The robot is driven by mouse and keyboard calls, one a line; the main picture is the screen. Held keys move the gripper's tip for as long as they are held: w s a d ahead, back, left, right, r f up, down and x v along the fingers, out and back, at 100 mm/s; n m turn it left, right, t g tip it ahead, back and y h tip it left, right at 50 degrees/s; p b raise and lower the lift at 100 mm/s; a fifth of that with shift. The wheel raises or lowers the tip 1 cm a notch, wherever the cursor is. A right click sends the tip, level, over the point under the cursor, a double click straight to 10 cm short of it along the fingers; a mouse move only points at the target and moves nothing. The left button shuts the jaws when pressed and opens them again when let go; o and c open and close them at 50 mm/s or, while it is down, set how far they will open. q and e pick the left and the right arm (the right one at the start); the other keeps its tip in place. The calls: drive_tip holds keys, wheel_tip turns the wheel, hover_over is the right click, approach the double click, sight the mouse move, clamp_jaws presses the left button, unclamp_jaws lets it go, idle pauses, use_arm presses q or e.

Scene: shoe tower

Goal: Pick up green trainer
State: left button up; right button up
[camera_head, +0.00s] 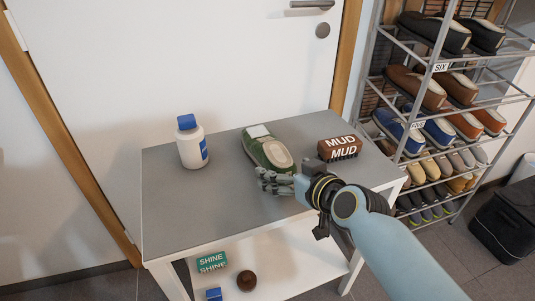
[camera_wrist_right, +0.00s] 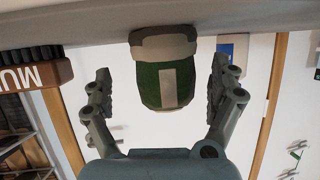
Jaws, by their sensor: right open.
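The green trainer (camera_head: 264,150) lies on the grey top of a small table, between a white bottle and a brown brush. It has a cream opening and a pale patch at its far end. My right gripper (camera_head: 274,181) is at the trainer's near end, low over the table. In the right wrist view the trainer (camera_wrist_right: 166,80) shows between the two spread fingers of my right gripper (camera_wrist_right: 160,90), with a gap on each side. The right gripper is open and empty. My left gripper is not in view.
The white bottle with a blue cap (camera_head: 191,142) stands at the left of the table (camera_head: 215,208). The brush marked MUD (camera_head: 340,148) is close right of the trainer. A shoe rack (camera_head: 437,67) stands right. The lower shelf holds a SHINE box (camera_head: 212,262).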

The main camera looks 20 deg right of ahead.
drive_tip(key=x, duration=0.3)
drive_tip(key=shift+w+f, duration=0.1)
drive_tip(key=shift+w, duration=0.1)
drive_tip(key=c, duration=1.5)
